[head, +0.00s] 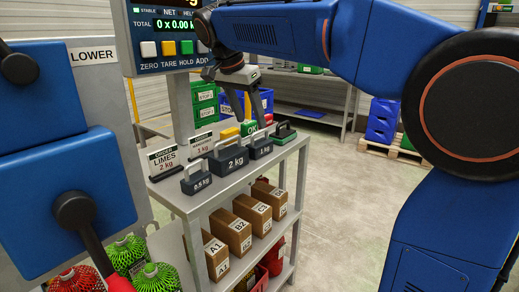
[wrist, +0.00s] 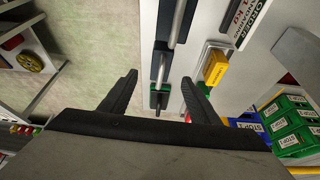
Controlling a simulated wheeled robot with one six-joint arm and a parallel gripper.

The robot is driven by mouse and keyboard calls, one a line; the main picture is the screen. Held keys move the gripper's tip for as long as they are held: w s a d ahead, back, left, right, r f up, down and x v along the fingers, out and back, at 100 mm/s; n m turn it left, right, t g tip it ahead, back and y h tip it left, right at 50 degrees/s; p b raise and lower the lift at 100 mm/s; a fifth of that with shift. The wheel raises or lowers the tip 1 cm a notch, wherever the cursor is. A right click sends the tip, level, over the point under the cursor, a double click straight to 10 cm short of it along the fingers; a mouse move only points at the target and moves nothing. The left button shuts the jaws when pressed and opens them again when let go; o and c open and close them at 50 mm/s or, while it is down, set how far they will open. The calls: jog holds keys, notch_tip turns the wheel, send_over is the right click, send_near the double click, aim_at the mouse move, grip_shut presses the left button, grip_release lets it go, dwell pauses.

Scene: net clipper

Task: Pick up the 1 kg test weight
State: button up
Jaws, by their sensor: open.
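A row of dark handled weights stands on the top shelf of the grey cart in the head view: the 0.5 kg weight (head: 196,183), the 2 kg weight (head: 230,161), a third weight (head: 260,149) with a label too small to read surely, and a green-trimmed weight (head: 285,135) at the far end. I cannot tell for sure which is the 1 kg one. My gripper (head: 254,106) is open and empty above the far end of the row. In the wrist view, a green-ended weight (wrist: 159,98) shows between the open fingers of my gripper (wrist: 160,82), apart from them.
A yellow block (head: 231,132) and a green OK block (head: 249,128) stand behind the row. Order cards (head: 164,161) stand at the left. Labelled boxes (head: 230,229) fill the lower shelf. Blue control panels (head: 60,190) are at the left.

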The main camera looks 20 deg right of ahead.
aim_at(258, 143)
jog(key=x, duration=1.1)
jog(key=shift+a+f, duration=0.1)
jog(key=shift+f, duration=0.05)
jog(key=shift+w, duration=0.1)
grip_shut()
